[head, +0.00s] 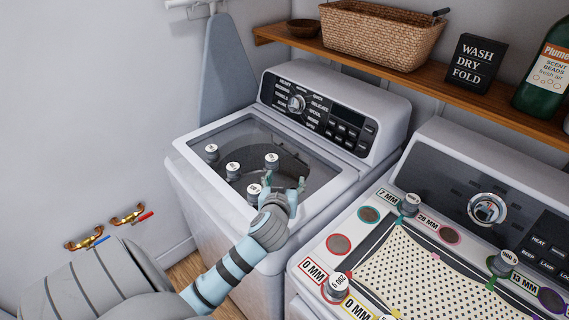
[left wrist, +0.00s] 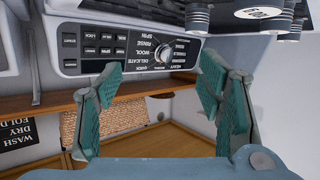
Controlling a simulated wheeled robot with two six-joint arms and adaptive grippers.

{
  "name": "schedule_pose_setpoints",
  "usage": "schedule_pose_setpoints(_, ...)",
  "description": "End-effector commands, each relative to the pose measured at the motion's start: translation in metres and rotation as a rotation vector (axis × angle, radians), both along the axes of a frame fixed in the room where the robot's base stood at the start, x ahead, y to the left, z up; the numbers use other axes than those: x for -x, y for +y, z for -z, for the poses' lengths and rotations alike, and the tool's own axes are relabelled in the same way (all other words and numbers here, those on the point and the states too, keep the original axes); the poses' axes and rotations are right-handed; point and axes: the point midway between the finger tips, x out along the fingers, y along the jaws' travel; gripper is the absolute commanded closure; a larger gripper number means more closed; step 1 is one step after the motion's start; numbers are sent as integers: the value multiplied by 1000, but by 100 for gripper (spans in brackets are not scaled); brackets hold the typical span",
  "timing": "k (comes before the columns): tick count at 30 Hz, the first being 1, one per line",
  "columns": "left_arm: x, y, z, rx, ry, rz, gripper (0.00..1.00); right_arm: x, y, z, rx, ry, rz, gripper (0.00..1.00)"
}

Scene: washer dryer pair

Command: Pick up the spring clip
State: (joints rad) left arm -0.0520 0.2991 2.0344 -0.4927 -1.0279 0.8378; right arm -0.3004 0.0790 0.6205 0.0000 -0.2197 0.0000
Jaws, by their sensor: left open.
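I cannot make out a spring clip for certain in either view. Small coloured pieces, among them a green one (head: 491,284), sit at the edge of a dotted cloth (head: 420,272) on the right machine; they are too small to identify. My left gripper (head: 286,182) is over the washer lid, close to the grey weights there. In the left wrist view its teal fingers (left wrist: 158,70) are spread apart with nothing between them. My right gripper is not in view.
Several grey weights (head: 233,170) stand on the washer's glass lid (head: 210,185). More weights (head: 409,204) stand on the right machine (head: 445,160). The washer's control panel (head: 325,115) rises behind the lid. A wooden shelf (head: 480,98) behind holds a wicker basket (head: 375,35), a sign and a green bottle.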

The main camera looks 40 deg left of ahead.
Motion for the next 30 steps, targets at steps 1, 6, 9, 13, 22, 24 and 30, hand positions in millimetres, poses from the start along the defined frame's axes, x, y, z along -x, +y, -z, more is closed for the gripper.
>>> schedule_pose_setpoints(1, -17, 5, 5, -1, -28, -37, 39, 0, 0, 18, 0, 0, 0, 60)
schedule_pose_setpoints(6, -22, 51, 30, -35, 29, -294, 39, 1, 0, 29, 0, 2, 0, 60)
schedule_pose_setpoints(9, -29, 63, 32, -30, 21, -304, 39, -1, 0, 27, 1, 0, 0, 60)
schedule_pose_setpoints(13, -47, 86, 42, -30, 22, -305, 39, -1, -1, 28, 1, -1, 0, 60)
schedule_pose_setpoints(22, -75, 119, 58, -26, 21, -301, 39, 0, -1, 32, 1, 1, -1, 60)
schedule_pose_setpoints(24, -82, 127, 61, -28, 22, -301, 39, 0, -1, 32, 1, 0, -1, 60)
schedule_pose_setpoints(30, -102, 151, 73, -27, 21, -302, 39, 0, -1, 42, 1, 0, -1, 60)
